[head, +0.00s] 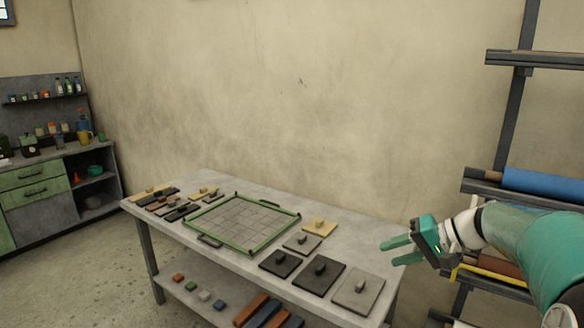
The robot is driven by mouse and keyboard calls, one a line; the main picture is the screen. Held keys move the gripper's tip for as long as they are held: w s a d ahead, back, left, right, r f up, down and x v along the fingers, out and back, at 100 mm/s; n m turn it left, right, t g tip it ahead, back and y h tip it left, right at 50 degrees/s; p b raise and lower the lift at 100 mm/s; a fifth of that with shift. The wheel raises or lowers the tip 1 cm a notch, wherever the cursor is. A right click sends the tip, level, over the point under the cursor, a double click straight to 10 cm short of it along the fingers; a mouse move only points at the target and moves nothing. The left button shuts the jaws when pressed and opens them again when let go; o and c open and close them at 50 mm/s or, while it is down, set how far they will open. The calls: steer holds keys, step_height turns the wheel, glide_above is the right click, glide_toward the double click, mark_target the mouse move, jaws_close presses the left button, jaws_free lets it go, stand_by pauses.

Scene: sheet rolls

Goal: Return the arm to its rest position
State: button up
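My gripper (387,252) is at the right of the head view, in front of the rack and above the right end of the table (320,215). Its two green fingers point left and stand apart, with nothing between them. My arm comes in from the right edge and is bent at the wrist. It hides part of the rack behind it.
The table bears a green-framed tray (284,236) of grey tiles and several square plates with knobs, such as a dark one (320,279). A rack (511,120) at right holds a blue roll (540,185). A cabinet (50,190) stands at left. Floor (95,260) between is clear.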

steer(key=s+a+n+g+h, duration=0.15)
steer(key=s+a+h, duration=0.25)
steer(key=s+a, duration=0.55)
steer(key=s+f+t+h, duration=0.1)
steer(key=s+f+h, duration=0.1)
steer(key=s, duration=0.6)
steer(key=s+d+f+n+t+h, duration=0.1)
steer(key=s+h, duration=0.2)
steer(key=s, duration=0.5)
steer(key=shift+f+h, duration=0.3)
steer(key=shift+f, duration=0.1)
steer(key=shift+s+d, duration=0.1)
steer(key=shift+d, duration=0.05)
